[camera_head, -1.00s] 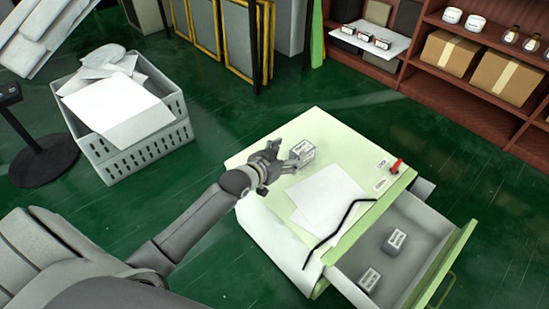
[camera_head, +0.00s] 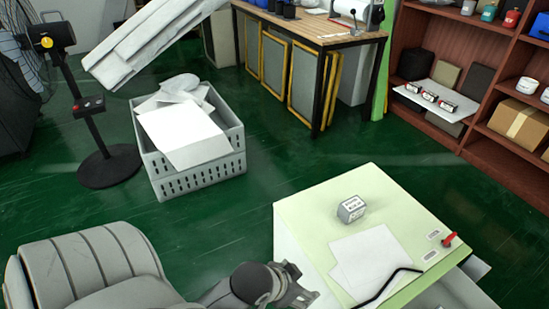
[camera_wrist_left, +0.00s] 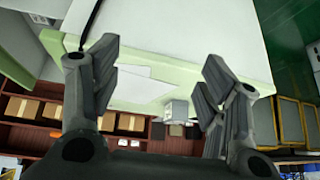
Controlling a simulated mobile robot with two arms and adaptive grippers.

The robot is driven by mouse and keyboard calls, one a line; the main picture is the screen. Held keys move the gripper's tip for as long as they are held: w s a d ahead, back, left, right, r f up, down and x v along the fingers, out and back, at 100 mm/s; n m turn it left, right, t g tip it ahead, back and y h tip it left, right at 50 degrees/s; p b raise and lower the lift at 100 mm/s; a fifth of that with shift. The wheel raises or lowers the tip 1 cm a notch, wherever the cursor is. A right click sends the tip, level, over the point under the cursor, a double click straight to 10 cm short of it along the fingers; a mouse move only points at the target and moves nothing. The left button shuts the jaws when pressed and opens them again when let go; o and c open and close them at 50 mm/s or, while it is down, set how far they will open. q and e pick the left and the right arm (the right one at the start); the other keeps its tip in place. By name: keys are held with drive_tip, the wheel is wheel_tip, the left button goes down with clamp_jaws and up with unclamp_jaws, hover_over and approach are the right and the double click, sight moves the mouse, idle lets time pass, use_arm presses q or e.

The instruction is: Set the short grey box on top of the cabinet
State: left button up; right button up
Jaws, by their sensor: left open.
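The short grey box (camera_head: 351,208) sits on top of the pale green cabinet (camera_head: 310,205), towards its back, with dark print on its pale face. It also shows in the left wrist view (camera_wrist_left: 176,111), beyond my fingers and apart from them. My left gripper (camera_head: 303,290) is open and empty, off the cabinet's left front side in the head view. In the left wrist view its two spread fingers (camera_wrist_left: 160,85) have nothing between them. My right gripper is in neither view. The drawer's inside is hidden below the head view's lower edge.
A grey crate (camera_head: 200,175) with papers stands at the left on the green floor. Shelves (camera_head: 470,50) and a workbench (camera_head: 310,30) stand behind.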

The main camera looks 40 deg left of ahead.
use_arm(q)
drive_tip(key=s+r+g, duration=0.1)
drive_tip(key=s+g, duration=0.2)
drive_tip(key=s, duration=0.5)
drive_tip(key=shift+s+y, duration=0.4)
